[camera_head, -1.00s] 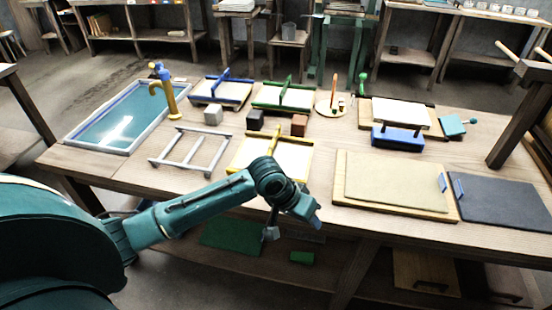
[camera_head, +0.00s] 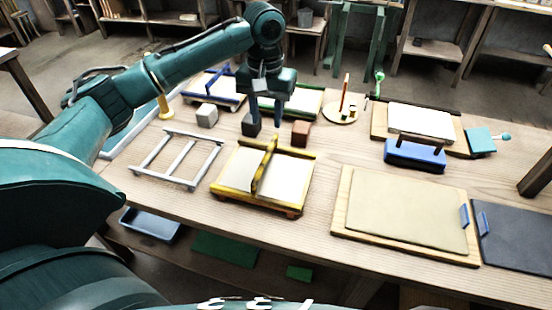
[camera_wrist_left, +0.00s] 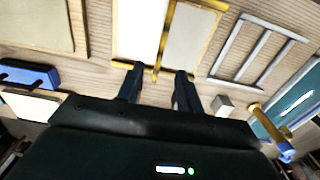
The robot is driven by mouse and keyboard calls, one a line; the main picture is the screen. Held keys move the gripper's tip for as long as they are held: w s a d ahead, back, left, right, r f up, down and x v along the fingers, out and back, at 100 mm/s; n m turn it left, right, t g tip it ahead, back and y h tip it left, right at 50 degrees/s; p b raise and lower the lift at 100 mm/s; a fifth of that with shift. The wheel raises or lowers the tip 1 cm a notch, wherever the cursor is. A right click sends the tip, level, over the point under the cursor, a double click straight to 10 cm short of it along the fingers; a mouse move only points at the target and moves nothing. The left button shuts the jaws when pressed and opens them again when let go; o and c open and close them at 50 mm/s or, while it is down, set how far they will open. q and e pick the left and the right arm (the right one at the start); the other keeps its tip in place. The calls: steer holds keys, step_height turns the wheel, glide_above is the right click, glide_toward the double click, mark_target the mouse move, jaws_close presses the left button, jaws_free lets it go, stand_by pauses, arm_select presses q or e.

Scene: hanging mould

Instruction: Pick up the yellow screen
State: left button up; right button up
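The yellow screen (camera_head: 226,168) lies flat on the table, a yellow frame with pale panels and an upright yellow handle across its middle. It also shows at the top of the left wrist view (camera_wrist_left: 193,40). My left gripper (camera_head: 266,126) points down above the table, behind the screen in the head view. Its two fingers are apart with nothing between them. In the left wrist view the fingertips (camera_wrist_left: 159,70) appear near the screen's yellow edge, but the height gap is hard to tell. My right gripper is out of view.
A grey frame (camera_head: 178,157) lies left of the screen. A grey block (camera_head: 207,115) and a brown block (camera_head: 300,133) stand behind it. Blue and green (camera_head: 306,102) screens lie farther back. A board (camera_head: 400,215) is at right. The table strip before it is clear.

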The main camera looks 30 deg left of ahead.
mark_target(265, 156)
arm_select(q)
steer(key=f, duration=1.2)
steer(key=shift+s+a+f, duration=0.2)
steer(key=shift+s+f, duration=0.05)
steer(key=shift+f, duration=0.15)
steer(key=shift+c, duration=0.2)
jaws_close()
